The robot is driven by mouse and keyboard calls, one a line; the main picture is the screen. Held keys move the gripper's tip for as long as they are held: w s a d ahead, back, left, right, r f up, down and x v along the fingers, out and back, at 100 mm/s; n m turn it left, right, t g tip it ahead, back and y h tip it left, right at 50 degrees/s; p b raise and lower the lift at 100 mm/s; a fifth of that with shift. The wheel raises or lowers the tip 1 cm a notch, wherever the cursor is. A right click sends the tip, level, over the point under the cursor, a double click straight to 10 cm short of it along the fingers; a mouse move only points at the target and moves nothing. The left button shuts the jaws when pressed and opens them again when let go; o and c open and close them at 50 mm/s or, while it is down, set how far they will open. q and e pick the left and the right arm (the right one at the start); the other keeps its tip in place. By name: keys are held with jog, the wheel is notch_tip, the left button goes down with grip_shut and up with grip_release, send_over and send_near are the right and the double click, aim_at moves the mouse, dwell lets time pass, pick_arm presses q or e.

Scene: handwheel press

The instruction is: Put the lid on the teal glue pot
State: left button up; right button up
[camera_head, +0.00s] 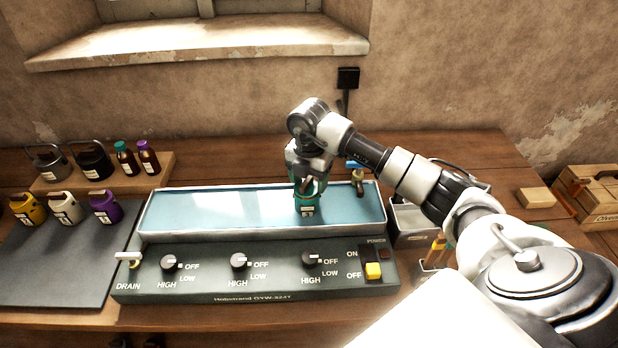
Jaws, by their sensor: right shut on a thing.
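The teal glue pot (307,209) stands upright in the right half of the shallow blue-floored bath (215,212), with a pale label on its front. My right gripper (309,184) points down directly over the pot's top. It is shut on a small teal piece that looks like the lid, mostly hidden by the fingers. I cannot tell whether this lid touches the pot's rim or is just above it. My left gripper is not in view.
A tap (358,182) stands at the bath's right end. A metal bin (408,222) is beside it.

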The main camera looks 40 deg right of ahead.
dwell(0.3)
jog(key=o, duration=1)
jog(key=shift+c, duration=0.2)
jog(key=shift+o, duration=0.7)
jog(key=shift+r, duration=0.15)
jog(key=shift+r+p, duration=2.55)
jog(key=shift+r, duration=0.85)
grip_shut()
